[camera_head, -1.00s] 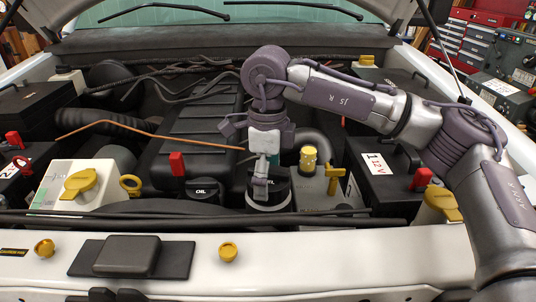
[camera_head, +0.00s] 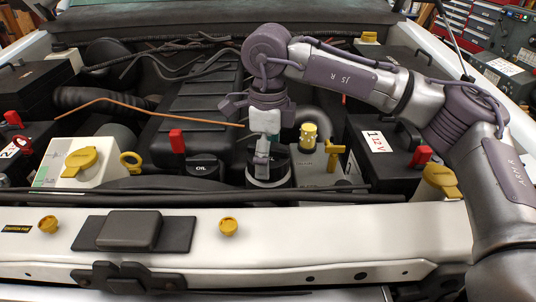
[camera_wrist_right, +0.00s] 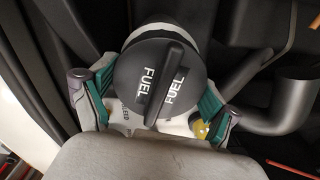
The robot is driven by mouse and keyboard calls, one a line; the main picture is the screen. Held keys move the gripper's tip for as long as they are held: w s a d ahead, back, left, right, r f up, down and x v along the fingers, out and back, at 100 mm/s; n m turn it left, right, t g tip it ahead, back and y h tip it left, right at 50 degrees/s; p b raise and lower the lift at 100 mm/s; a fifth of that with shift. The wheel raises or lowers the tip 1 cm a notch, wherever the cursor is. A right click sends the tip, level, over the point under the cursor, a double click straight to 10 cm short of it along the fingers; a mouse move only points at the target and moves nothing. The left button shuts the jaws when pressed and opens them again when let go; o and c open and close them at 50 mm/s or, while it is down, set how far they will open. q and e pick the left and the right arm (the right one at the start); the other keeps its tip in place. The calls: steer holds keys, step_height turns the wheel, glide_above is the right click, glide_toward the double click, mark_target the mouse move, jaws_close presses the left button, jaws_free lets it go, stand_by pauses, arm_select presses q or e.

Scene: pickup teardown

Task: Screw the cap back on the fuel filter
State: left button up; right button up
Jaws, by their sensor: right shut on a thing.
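The black fuel cap (camera_wrist_right: 160,75), marked FUEL with a raised bar across its top, fills the middle of the right wrist view. My right gripper (camera_wrist_right: 152,95) is shut on the cap, with its green-padded fingers at either side of the rim. In the head view my right gripper (camera_head: 265,150) reaches down onto the cap from above. The fuel filter (camera_head: 268,183) shows as a pale rim below the cap's dark side. The cap sits over the filter; the thread between them is hidden. My left gripper is not in view.
The black oil cap (camera_head: 205,165) is left of the filter. A yellow cap (camera_head: 308,135) and a yellow T-handle (camera_head: 333,154) are close on the right. A 12 V battery (camera_head: 382,150) stands further right. The white front panel (camera_head: 330,240) is in front.

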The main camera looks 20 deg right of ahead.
steer(key=shift+f+m+b, duration=0.15)
steer(key=shift+m+b, duration=0.35)
steer(key=shift+m, duration=0.5)
steer(key=m+b, duration=0.1)
steer(key=m, duration=0.3)
steer(key=shift+m+b, duration=0.3)
steer(key=shift+m, duration=0.1)
steer(key=m+b, duration=0.1)
steer(key=m, duration=0.2)
steer(key=shift+m, duration=1.1)
steer(key=shift+m+b, duration=0.35)
steer(key=shift+m, duration=0.35)
steer(key=o, duration=1.1)
